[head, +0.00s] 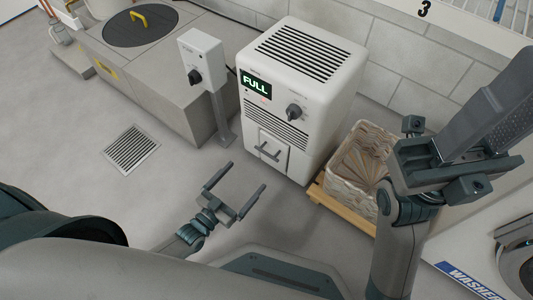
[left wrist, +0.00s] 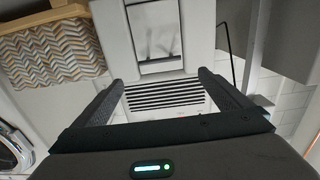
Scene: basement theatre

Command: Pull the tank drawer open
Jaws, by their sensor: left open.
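A white dehumidifier (head: 330,75) with a lit FULL display (head: 255,84) stands on the floor at centre. Its tank drawer (head: 273,154), low on the front face, looks shut and has a grey handle (head: 267,152). My left gripper (head: 248,175) is open and empty in front of the drawer, a little below the handle in the head view. In the left wrist view, the tank drawer (left wrist: 153,20) shows beyond the open fingers, with its handle (left wrist: 158,46) at top centre. The fingers do not touch it. My right gripper (head: 440,157) is raised at the right; its jaw opening is unclear.
A wicker basket (head: 366,160) on a wooden pallet (head: 340,205) stands right of the dehumidifier. A control box on a post (head: 203,60) and a grey block with a round lid (head: 140,25) are at left. A floor grate (head: 132,148) lies left; the floor in front is clear.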

